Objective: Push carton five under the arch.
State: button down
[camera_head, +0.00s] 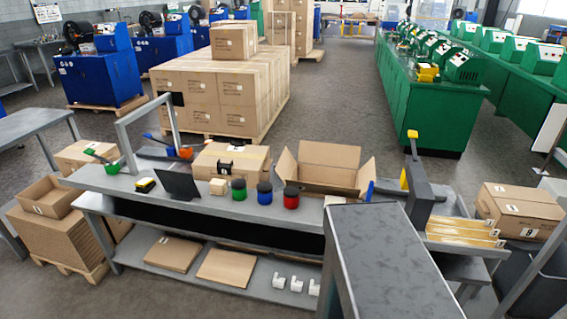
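A closed brown carton (245,158) lies on the long grey bench, a little right of the arch. It carries dark markings, and I cannot read a five on it. The space under the arch holds small coloured items but no carton that I can make out. My gripper is not seen in this view.
Green, blue and red jars (264,194), a black panel (178,184) and an open carton (322,168) are on the bench (130,190). A dark upright post (419,187) stands right of them. A grey slab (390,250) fills the front.

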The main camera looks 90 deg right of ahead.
aim_at(252, 163)
jog(key=u, duration=0.1)
jog(key=k, duration=1.55)
jog(key=z, duration=1.2)
jog(key=i, duration=1)
jog(key=z, duration=0.05)
